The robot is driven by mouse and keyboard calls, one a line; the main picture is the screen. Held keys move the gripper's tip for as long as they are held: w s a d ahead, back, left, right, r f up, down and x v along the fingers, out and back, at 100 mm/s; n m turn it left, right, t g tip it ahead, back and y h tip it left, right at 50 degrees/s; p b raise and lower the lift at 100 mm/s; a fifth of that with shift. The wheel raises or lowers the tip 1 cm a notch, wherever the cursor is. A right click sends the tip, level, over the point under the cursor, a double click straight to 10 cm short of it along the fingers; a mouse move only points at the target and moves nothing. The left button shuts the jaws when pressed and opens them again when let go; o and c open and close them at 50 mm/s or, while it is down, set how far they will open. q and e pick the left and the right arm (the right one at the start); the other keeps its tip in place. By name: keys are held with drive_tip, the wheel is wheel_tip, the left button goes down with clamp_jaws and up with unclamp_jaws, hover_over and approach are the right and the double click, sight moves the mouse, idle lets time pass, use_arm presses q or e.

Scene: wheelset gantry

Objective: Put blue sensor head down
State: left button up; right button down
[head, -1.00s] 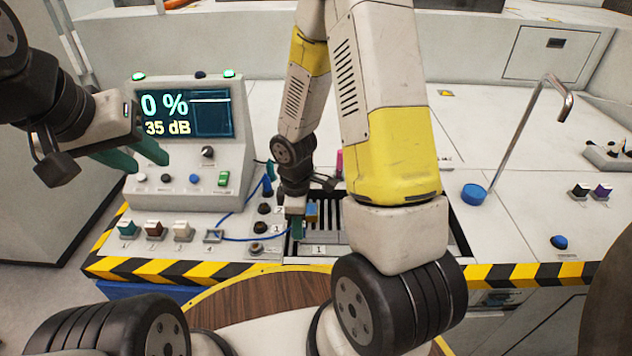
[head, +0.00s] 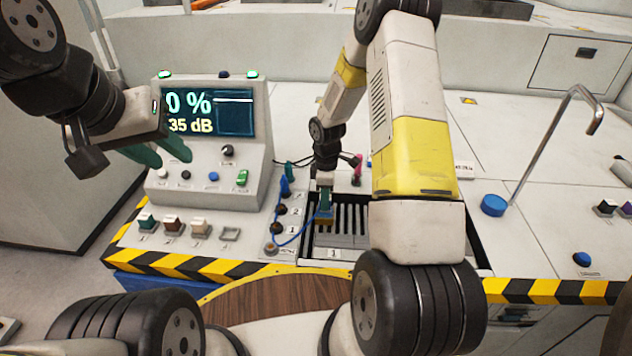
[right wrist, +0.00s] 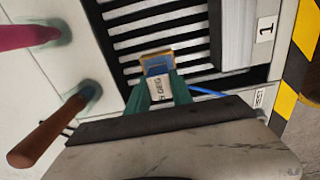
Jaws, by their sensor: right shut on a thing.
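The blue sensor head (head: 323,217), with a tan end face, is between the fingers of my right gripper (head: 325,203), over the left part of the slotted grate (head: 352,215). In the right wrist view the teal fingers (right wrist: 158,92) are shut on the sensor head (right wrist: 158,66), which shows a white label. Dark slots lie beyond it; I cannot tell whether it touches the grate. A blue cable (head: 298,238) runs from it toward the console side. My left gripper (head: 160,153) is open and empty in front of the console.
The console (head: 212,150) with a lit display stands at the left. Several knobs (head: 280,228) line the grate's left side. A blue round cap (head: 493,205) and a bent metal pipe (head: 545,135) are at the right. The striped edge (head: 190,265) runs along the front.

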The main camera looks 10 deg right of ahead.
drive_tip(key=shift+f, duration=0.5)
drive_tip(key=shift+f, duration=0.15)
drive_tip(key=c, duration=1.1)
unclamp_jaws()
